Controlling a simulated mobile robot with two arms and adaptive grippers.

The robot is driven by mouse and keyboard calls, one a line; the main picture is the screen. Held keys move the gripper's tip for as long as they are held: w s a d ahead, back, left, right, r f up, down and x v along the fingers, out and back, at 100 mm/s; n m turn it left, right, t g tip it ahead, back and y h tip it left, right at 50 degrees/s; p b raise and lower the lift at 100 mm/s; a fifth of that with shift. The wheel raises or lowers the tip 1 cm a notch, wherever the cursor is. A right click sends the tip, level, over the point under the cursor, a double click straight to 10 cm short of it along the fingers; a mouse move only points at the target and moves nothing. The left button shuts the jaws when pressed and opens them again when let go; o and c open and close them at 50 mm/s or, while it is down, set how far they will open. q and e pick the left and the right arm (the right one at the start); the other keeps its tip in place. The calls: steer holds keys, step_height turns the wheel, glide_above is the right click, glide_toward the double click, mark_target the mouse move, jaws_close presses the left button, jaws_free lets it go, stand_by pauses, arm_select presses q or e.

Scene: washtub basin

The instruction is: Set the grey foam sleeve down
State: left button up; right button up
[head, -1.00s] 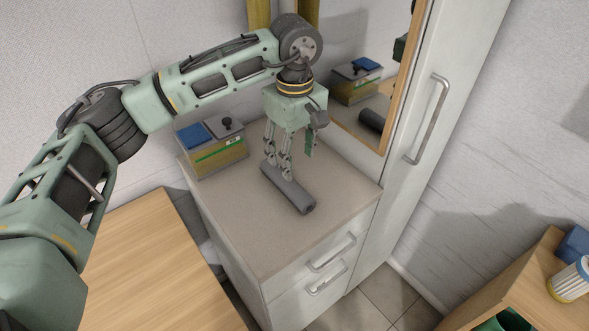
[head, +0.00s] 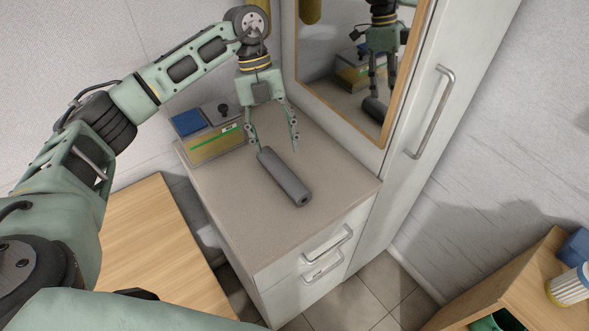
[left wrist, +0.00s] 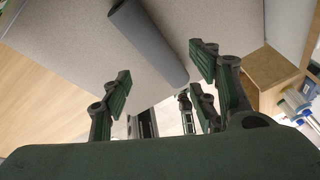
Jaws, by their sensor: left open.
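The grey foam sleeve (head: 285,178) lies on its side on the beige top of the white drawer cabinet (head: 235,215). It also shows in the left wrist view (left wrist: 148,42), lying on the cabinet top beyond the fingers. My left gripper (head: 277,150) is open and empty, with its fingers spread above the back end of the sleeve. In the left wrist view its fingers (left wrist: 160,85) are wide apart with nothing between them. I cannot make out my right gripper in these views.
A box with a blue item and a dark knob (head: 210,132) stands at the cabinet's back left. A wood-framed mirror (head: 350,75) is on the wall behind. A tall white cupboard (head: 440,110) stands right. A wooden table (head: 155,235) is at left. The cabinet top's front is clear.

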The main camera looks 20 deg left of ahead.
mark_target(282, 169)
arm_select(q)
steer(key=n, duration=0.3)
steer(key=a+n, duration=0.1)
steer(key=n, duration=0.1)
steer(key=shift+w+a+f, duration=0.1)
steer(key=shift+w+f, duration=0.1)
steer(key=shift+w, duration=0.05)
steer(key=shift+f+h, duration=0.1)
steer(key=shift+h, duration=0.2)
steer(key=shift+n, duration=0.3)
steer(key=x, duration=0.2)
steer(key=p+x, duration=0.1)
steer(key=x, duration=0.1)
steer(key=p+x, duration=0.1)
steer(key=x, duration=0.2)
steer(key=shift+s+d, duration=0.25)
steer(key=shift+d, duration=0.05)
steer(key=shift+d+f, duration=0.1)
steer(key=shift+c, duration=0.5)
steer(key=c, duration=1)
